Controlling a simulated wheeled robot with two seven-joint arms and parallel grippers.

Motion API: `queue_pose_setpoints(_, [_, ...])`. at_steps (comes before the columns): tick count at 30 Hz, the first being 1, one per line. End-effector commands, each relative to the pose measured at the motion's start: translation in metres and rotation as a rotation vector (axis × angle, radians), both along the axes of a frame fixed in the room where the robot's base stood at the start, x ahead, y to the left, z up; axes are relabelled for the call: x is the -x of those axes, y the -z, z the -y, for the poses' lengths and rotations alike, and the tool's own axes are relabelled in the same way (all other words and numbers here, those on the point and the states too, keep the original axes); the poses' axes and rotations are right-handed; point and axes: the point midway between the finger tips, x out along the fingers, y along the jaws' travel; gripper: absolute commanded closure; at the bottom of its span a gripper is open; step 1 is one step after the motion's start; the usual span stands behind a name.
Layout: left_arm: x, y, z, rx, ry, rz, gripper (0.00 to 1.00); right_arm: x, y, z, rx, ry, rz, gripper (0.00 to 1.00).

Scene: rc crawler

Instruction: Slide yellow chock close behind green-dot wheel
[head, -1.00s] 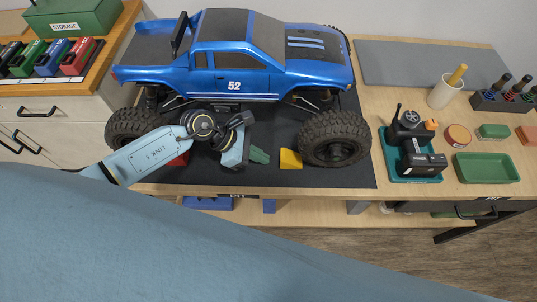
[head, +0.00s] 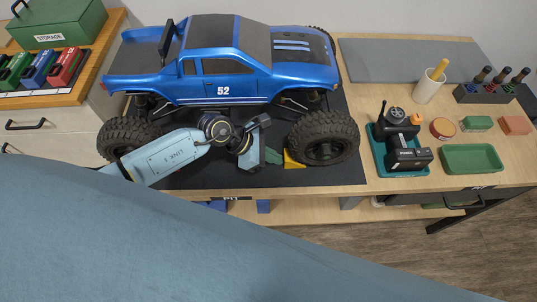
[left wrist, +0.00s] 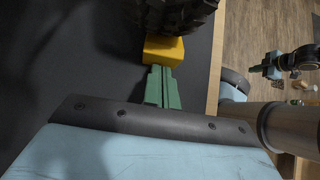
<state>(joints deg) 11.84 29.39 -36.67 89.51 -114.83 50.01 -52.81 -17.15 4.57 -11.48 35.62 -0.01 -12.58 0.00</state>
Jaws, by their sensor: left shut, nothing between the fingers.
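The yellow chock (head: 292,160) lies on the black mat (head: 330,176) close against the left side of the truck's near right-hand wheel (head: 323,138). In the left wrist view the chock (left wrist: 164,50) meets the dark tyre (left wrist: 178,14), and any small gap is hidden. No green dot can be made out on the wheel. My left gripper (head: 274,157) is shut and empty, low over the mat. Its green fingers (left wrist: 160,76) point at the chock's left face and appear to touch it. A teal part (left wrist: 272,66) at right in the left wrist view may be my right gripper; its jaws are unclear.
The blue truck (head: 220,65) stands above the mat, with my left arm in front of it. A teal tray (head: 383,163) with a controller stands right of the wheel. A green tray (head: 470,158) lies farther right. The table's front edge is close to the mat.

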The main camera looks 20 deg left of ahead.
Motion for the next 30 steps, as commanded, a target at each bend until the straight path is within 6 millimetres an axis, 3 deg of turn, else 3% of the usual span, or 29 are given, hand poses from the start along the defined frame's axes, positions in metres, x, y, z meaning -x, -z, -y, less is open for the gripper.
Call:
queue_pose_setpoints(11, [0.002,0.0,0.001,0.007,0.001,-0.001,1.0,0.002,0.001,0.0,0.0,0.0,-0.003,1.0])
queue_pose_setpoints(19, [0.01,0.002,-0.038,0.0,0.008,0.001,1.0,0.001,0.008,0.0,-0.001,0.0,-0.002,1.0])
queue_pose_setpoints(24, [0.02,-0.033,-0.065,0.0,0.01,0.003,1.0,0.001,0.002,0.0,-0.001,0.001,-0.002,1.0])
queue_pose_setpoints(30, [0.029,-0.058,-0.088,0.002,0.008,0.001,1.0,0.001,0.001,0.0,-0.001,0.001,-0.002,1.0])
